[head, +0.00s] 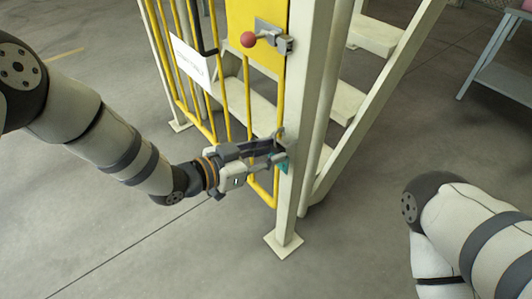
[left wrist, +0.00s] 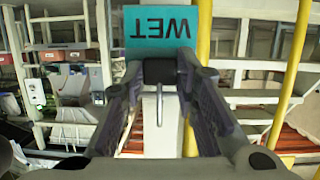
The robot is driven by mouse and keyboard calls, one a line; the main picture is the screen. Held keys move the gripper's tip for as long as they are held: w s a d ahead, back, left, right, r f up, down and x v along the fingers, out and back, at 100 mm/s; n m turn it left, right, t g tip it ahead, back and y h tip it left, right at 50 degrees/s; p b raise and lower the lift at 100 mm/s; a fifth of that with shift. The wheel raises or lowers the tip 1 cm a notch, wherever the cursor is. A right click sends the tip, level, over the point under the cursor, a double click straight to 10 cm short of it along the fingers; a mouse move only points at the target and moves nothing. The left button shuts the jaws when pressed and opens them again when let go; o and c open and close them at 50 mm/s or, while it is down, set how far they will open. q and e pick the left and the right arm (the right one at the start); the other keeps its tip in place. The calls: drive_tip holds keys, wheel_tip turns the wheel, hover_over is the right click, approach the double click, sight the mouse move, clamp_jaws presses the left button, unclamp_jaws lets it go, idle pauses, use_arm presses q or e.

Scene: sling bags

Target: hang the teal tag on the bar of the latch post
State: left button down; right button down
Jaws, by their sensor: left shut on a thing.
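The teal tag (head: 284,168) is mostly hidden behind my left gripper (head: 277,153) in the head view. In the left wrist view the tag (left wrist: 162,28) shows the word WET upside down, just beyond the fingertips. My left gripper (left wrist: 160,80) is shut on the tag by a dark piece at its edge. My right gripper is out of view.
A yellow gate (head: 262,100) with a white sign (head: 190,62) stands left of the post. A latch with a red knob (head: 248,39) is higher up. White steps (head: 345,100) rise behind. A grey table (head: 503,70) stands at the far right. The floor in front is clear.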

use_arm(q)
drive_tip(key=shift+f+b, duration=0.8)
drive_tip(key=shift+f, duration=0.45)
drive_tip(key=c, duration=0.8)
unclamp_jaws()
drive_tip(key=shift+o, duration=0.2)
drive_tip(key=s+a+p, duration=0.3)
drive_tip(key=s+a, duration=0.1)
drive_tip(key=a, duration=0.1)
drive_tip(key=shift+a, duration=0.35)
